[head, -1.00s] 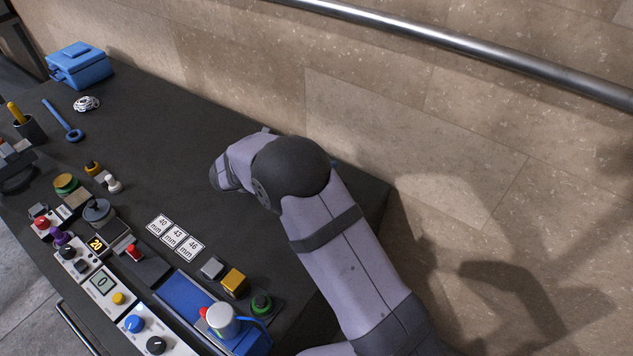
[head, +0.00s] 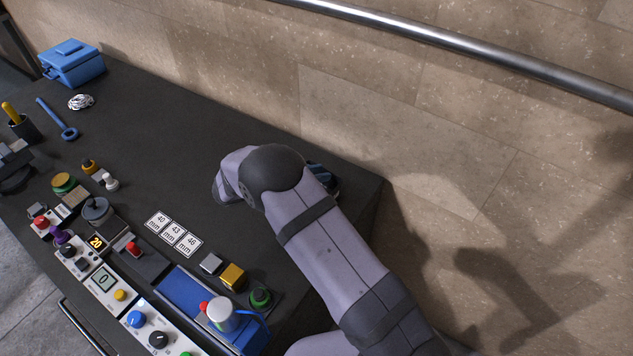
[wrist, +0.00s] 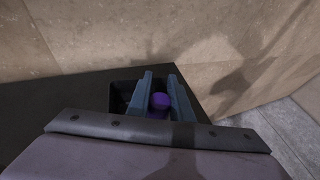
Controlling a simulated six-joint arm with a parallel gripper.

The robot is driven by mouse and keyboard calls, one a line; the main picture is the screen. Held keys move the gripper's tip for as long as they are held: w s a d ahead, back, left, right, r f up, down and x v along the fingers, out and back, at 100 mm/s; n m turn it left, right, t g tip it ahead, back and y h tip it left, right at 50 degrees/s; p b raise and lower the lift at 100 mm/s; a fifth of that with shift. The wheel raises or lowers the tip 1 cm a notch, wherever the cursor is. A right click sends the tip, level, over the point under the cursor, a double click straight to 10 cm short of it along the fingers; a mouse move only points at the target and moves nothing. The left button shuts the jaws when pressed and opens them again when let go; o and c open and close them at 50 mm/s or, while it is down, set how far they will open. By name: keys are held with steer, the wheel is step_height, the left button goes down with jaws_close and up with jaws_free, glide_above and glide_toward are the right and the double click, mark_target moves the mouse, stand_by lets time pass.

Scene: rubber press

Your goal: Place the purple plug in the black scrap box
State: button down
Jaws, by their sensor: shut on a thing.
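In the wrist view, my gripper (wrist: 161,84) is shut on the purple plug (wrist: 160,101), which shows between its two blue-grey fingers. The black scrap box (wrist: 122,91) is a dark open box around and behind the fingers, near the table's corner by the wall. The plug appears over or within the box's opening; its exact height cannot be told. In the head view, my arm hides the plug and most of the gripper; the box cannot be made out there.
The stone wall (head: 400,130) rises close behind the table (head: 180,150). A blue case (head: 73,65) stands far left.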

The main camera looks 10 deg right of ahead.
steer(key=shift+f+p, duration=0.75)
steer(key=shift+f, duration=1.25)
steer(key=shift+f, duration=0.2)
steer(key=c, duration=1.6)
jaws_free()
steer(key=shift+r, duration=0.15)
steer(key=shift+r, duration=0.15)
steer(key=shift+b+v, duration=2.95)
steer(key=shift+v, duration=3.05)
